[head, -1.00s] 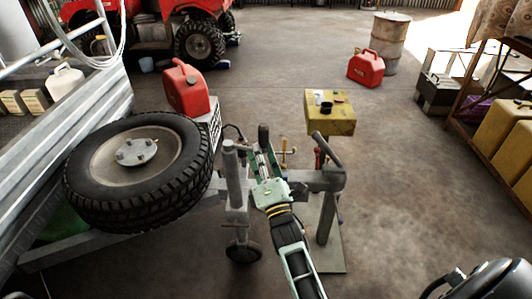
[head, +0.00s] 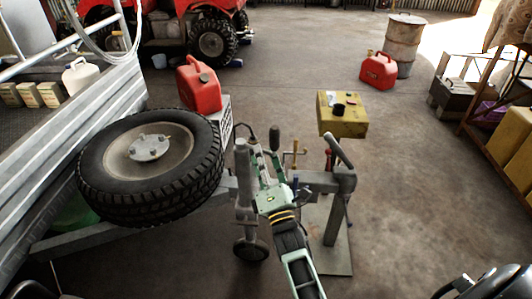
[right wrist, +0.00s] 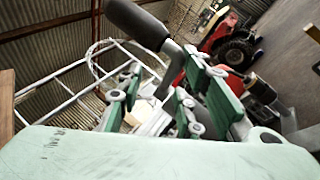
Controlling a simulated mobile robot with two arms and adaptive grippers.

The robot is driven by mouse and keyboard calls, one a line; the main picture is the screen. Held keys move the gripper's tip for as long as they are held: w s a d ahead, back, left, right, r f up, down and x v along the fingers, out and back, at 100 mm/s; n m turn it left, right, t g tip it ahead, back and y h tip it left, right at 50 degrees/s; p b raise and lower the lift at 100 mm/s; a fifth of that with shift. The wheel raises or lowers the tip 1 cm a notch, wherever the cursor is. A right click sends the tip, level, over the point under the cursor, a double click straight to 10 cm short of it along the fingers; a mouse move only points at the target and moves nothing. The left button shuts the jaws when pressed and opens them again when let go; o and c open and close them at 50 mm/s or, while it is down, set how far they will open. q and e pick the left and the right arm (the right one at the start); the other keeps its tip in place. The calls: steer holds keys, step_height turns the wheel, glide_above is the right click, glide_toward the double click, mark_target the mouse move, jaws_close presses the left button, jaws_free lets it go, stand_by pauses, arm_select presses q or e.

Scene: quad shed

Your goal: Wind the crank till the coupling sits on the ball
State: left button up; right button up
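The crank's dark knob (head: 275,133) stands up near the top of the grey jockey-wheel post (head: 243,185). In the right wrist view the knob (right wrist: 138,22) is at the upper left, on a grey arm that runs down towards my fingers. My right gripper (head: 267,160) is at the crank; its green-padded fingers (right wrist: 175,100) show apart, with a gap between them. Contact with the crank cannot be told. The coupling (head: 340,180) is at the drawbar's right end, above the post on a floor plate (head: 335,255). The ball is hidden.
A spare tyre (head: 150,160) lies on the trailer at left, with a red fuel can (head: 199,85) behind it. A yellow box (head: 342,118) stands behind the coupling. Another red can (head: 379,70) and a drum (head: 404,45) are farther back.

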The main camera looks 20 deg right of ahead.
arm_select(q)
steer(key=shift+d+f, duration=0.15)
steer(key=shift+f, duration=0.75)
arm_select(e)
steer(key=d+v, duration=0.1)
steer(key=v, duration=0.7)
steer(key=shift+d, duration=0.1)
